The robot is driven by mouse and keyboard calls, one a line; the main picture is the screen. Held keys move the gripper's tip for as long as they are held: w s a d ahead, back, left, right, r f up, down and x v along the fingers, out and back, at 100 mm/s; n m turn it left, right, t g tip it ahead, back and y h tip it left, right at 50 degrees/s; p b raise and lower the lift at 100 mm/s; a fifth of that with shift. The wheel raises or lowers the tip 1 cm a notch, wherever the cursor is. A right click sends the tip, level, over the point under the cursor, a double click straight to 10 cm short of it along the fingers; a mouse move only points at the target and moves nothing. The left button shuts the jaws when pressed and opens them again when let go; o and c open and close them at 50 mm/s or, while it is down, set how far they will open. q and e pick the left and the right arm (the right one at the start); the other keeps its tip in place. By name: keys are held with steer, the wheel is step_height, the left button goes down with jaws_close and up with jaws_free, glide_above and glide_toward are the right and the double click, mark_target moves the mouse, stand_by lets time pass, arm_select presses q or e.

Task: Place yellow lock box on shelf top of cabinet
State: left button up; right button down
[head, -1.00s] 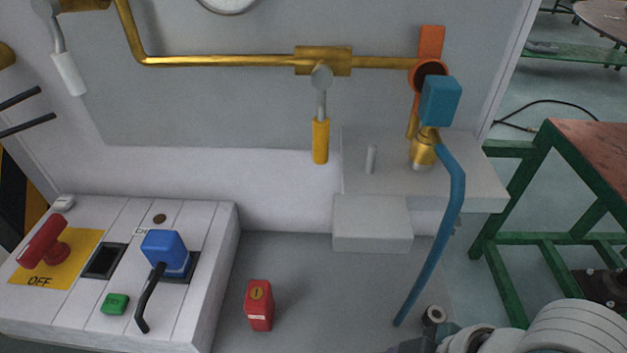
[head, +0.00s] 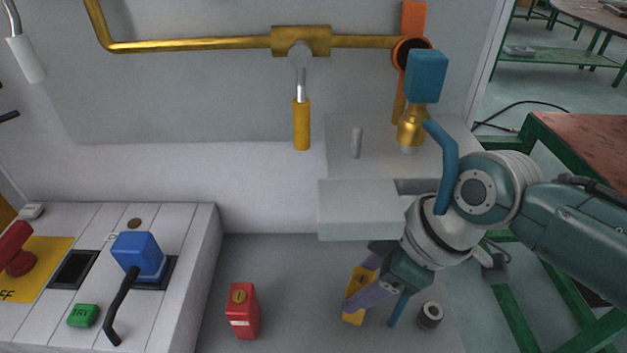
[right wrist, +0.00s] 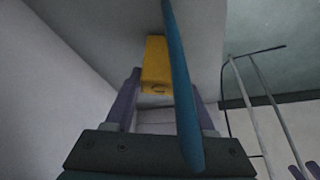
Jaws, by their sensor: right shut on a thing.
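The yellow lock box (head: 356,283) is a small upright block with a dark keyhole mark. It is held between the purple fingers of my right gripper (head: 357,291), low over the grey cabinet floor in the head view. In the right wrist view the yellow lock box (right wrist: 155,62) shows beyond the fingers, partly behind the blue hose. A light grey ledge (head: 435,165) with a small peg juts from the cabinet wall above the gripper, and a grey block (head: 360,212) sticks out in front of it. My left gripper is not in view.
A white control panel (head: 190,255) is at left.

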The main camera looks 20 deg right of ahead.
steer(key=shift+f, duration=0.1)
steer(key=shift+f, duration=0.15)
steer(key=shift+c, duration=1.2)
jaws_free()
